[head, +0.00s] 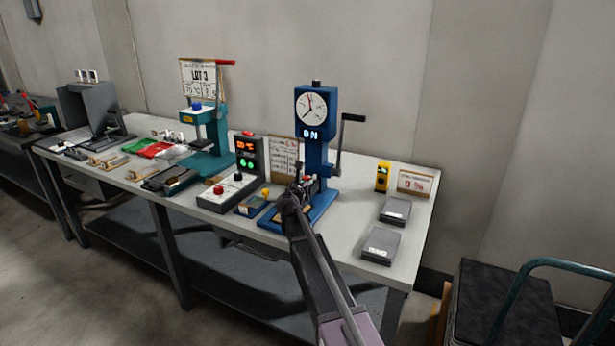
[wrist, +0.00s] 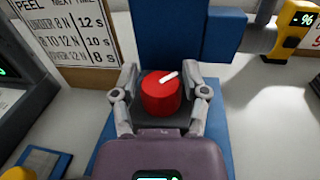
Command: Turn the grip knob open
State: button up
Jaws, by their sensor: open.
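The grip knob (wrist: 160,95) is a red round knob with a white pointer line on its top, slanting up to the right in the wrist view. It sits at the foot of a blue test stand (head: 315,105) with a dial and a side crank. My gripper (wrist: 161,78) is open, with one finger on each side of the knob. Narrow gaps seem to show between fingers and knob; whether either finger touches it I cannot tell. In the head view my arm mostly hides the knob, and my gripper (head: 299,190) is at the stand's base.
A blue column (wrist: 170,35) stands right behind the knob. A peel time chart (wrist: 70,30) is at left and a yellow meter (wrist: 292,30) at right. A control box (head: 232,187) stands left of the stand. Two grey boxes (head: 381,245) lie at the bench's right end.

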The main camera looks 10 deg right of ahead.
jog(key=shift+x, duration=0.85)
jog(key=shift+a, duration=0.1)
grip_shut()
